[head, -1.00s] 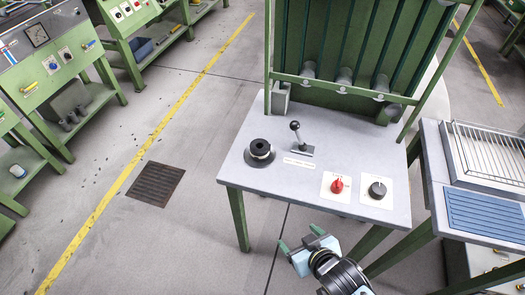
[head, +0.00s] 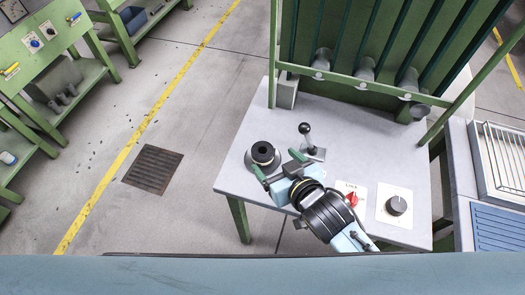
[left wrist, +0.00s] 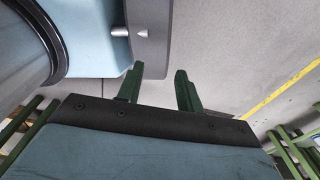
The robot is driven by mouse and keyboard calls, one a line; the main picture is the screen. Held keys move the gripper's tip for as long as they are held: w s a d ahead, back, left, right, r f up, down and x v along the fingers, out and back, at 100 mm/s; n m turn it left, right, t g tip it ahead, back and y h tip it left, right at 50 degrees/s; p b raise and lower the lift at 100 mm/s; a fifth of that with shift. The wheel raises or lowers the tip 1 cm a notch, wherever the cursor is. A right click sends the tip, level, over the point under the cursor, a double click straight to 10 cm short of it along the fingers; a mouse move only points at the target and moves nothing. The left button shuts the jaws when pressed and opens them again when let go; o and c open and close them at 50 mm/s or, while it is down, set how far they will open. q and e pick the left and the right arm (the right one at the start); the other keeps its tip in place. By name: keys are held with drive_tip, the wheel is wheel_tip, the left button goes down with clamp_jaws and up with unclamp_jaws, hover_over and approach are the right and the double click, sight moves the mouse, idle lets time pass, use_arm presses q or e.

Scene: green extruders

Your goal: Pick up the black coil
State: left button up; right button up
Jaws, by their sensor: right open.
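A black-knobbed lever (head: 306,137) stands right of the coil. A red knob (head: 351,199) and a black dial (head: 396,205) sit near the front edge. A green frame (head: 365,88) rises behind. A floor grate (head: 153,169) lies to the left.

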sight(261, 149)
drive_tip(key=x, duration=0.2)
drive_tip(key=shift+w+a+f, duration=0.15)
drive_tip(key=shift+w, duration=0.05)
drive_tip(key=shift+w+f, duration=0.1)
drive_tip(key=shift+w, duration=0.1)
drive_tip(key=b+x, duration=0.1)
drive_tip(key=x, duration=0.3)
drive_tip(key=shift+a+f+b, duration=0.2)
drive_tip(key=shift+f+b, duration=0.1)
drive_tip(key=shift+b, duration=0.05)
drive_tip(key=shift+w+a+f, duration=0.2)
drive_tip(key=shift+w, duration=0.1)
drive_tip(key=shift+c, duration=0.8)
use_arm(q)
drive_tip(key=shift+w+a+f, duration=0.25)
drive_tip(key=shift+a+f, duration=0.15)
drive_tip(key=shift+f, duration=0.1)
drive_tip(key=shift+w+a+f, duration=0.2)
drive_tip(key=shift+a+f, duration=0.2)
drive_tip(key=shift+f, duration=0.05)
use_arm(e)
drive_tip(key=c, duration=1)
